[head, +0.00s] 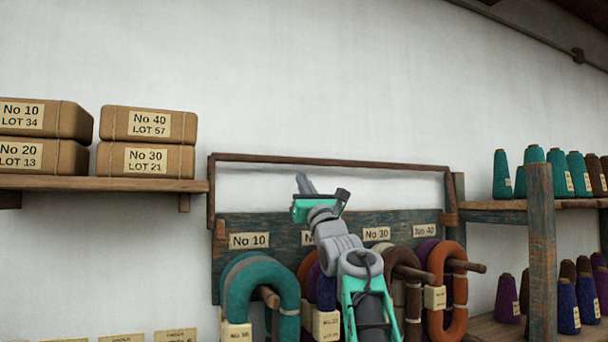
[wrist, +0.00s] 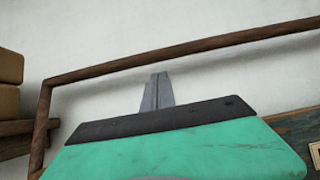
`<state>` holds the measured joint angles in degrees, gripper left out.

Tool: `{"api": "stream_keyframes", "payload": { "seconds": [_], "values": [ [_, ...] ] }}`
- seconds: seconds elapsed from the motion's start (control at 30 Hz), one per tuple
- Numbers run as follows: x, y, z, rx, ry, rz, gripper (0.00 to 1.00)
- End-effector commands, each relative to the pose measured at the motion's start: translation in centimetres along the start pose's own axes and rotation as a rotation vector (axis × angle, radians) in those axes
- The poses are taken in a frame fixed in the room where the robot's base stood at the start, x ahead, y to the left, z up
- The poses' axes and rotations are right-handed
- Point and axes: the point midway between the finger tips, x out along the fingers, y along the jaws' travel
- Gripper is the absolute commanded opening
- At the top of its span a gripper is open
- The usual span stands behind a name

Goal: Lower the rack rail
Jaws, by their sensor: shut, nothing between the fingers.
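The rack rail (head: 330,160) is a thin brown bar, raised above the blue-green rack board (head: 285,230) and joined to it by a side arm at each end. It crosses the wrist view (wrist: 190,49) at a slant. My gripper (head: 303,181) is in front of the rack, its fingers pointing up, and shows just below the rail in the head view. In the wrist view its grey fingers (wrist: 157,90) are together and empty, with their tips below the rail's line. I cannot tell whether they touch the rail; wall shows between them in the picture.
Yarn hanks, including a teal one (head: 255,285) and an orange one (head: 447,290), hang on pegs below the board. A shelf (head: 100,184) with boxes is close on the left. Shelves with cones (head: 502,175) stand on the right. The wall above is clear.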

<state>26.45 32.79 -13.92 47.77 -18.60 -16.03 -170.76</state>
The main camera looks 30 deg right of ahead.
Motion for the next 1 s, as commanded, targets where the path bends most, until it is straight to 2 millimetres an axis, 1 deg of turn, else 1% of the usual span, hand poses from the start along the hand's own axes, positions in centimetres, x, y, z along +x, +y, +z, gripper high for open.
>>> {"api": "stream_keyframes", "payload": {
  "seconds": [0.03,0.1,0.2,0.3,0.77,1.0],
  "values": [
    [1.7,0.1,0.8,0.001,0.001,0.002,0.00],
    [2.8,0.1,0.7,0.002,0.001,0.002,0.00],
    [3.8,0.2,0.5,0.001,0.001,0.002,0.00],
    [4.3,0.3,0.3,0.002,0.000,0.003,0.00],
    [4.2,0.5,0.0,0.004,-0.005,0.005,0.00],
    [3.8,1.6,0.2,0.014,-0.058,0.017,0.00]
  ]
}}
